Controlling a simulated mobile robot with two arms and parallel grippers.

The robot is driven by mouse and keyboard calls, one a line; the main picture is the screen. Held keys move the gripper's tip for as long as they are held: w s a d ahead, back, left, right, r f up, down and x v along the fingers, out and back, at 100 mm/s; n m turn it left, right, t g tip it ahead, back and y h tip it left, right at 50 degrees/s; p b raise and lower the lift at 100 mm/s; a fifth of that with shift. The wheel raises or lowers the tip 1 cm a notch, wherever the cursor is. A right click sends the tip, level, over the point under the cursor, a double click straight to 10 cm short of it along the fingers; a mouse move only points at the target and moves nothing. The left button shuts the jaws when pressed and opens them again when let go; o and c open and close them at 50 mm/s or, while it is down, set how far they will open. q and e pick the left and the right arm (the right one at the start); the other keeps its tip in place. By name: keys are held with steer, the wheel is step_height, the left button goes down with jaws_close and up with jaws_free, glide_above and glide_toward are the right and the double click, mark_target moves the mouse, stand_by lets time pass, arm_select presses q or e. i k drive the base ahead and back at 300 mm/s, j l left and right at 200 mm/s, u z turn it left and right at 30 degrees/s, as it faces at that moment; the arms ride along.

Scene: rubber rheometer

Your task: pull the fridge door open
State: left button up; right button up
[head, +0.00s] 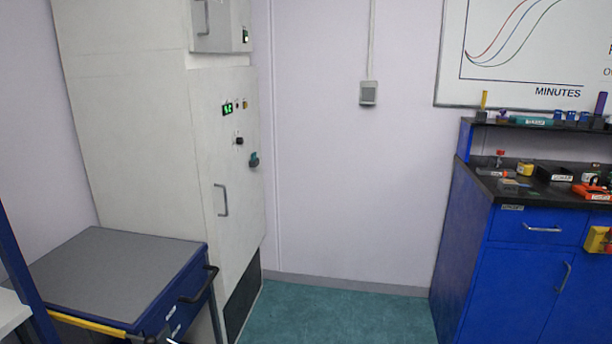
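A tall white cabinet that looks like the fridge (130,130) stands against the wall at the left of the head view. Its door (238,210) faces right and appears shut, flush with the body. A grey vertical bar handle (222,200) sits on the door. Above the handle are a small green display (227,109), a dark knob and a teal part (254,160) near the door's far edge. Neither of my grippers shows in this view.
A blue cart with a grey top (115,270) and dark handle (199,286) stands close in front of the cabinet, at lower left. Another white unit (221,25) sits above the door. Green floor (340,312) is clear in the middle. A blue bench (525,265) stands right.

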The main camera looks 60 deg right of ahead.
mark_target(231, 185)
steer(key=z, duration=1.6)
